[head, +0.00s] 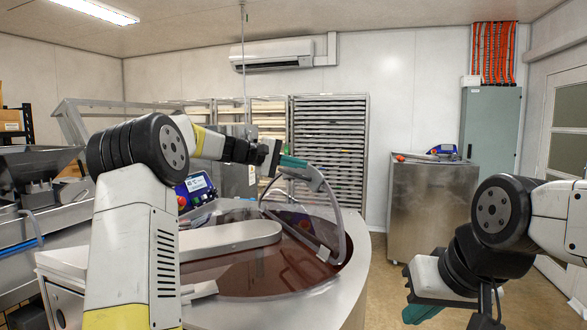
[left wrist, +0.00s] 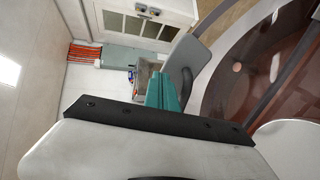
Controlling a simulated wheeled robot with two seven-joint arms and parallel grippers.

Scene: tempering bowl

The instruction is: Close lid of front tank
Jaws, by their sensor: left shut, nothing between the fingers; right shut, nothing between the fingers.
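The front tank (head: 352,292) is a large round steel vessel with dark brown chocolate (head: 268,268) inside. Its lid is a clear panel with a grey curved rim (head: 338,222), and it stands raised and tilted on the tank's right side. In the left wrist view the lid's grey rim (left wrist: 208,47) and clear panel fill the right. My left gripper (head: 293,163) is shut and empty beside the rim's upper end; its teal fingers (left wrist: 165,92) appear close to a dark handle (left wrist: 186,84). Contact cannot be told. My right gripper (head: 422,312) is shut and empty, low at right, away from the tank.
A blue control panel (head: 197,187) stands behind the tank's left side. A steel cabinet (head: 432,195) with small items on top is at back right. Tray racks (head: 330,140) line the back wall. Bare floor (head: 385,265) lies between tank and cabinet.

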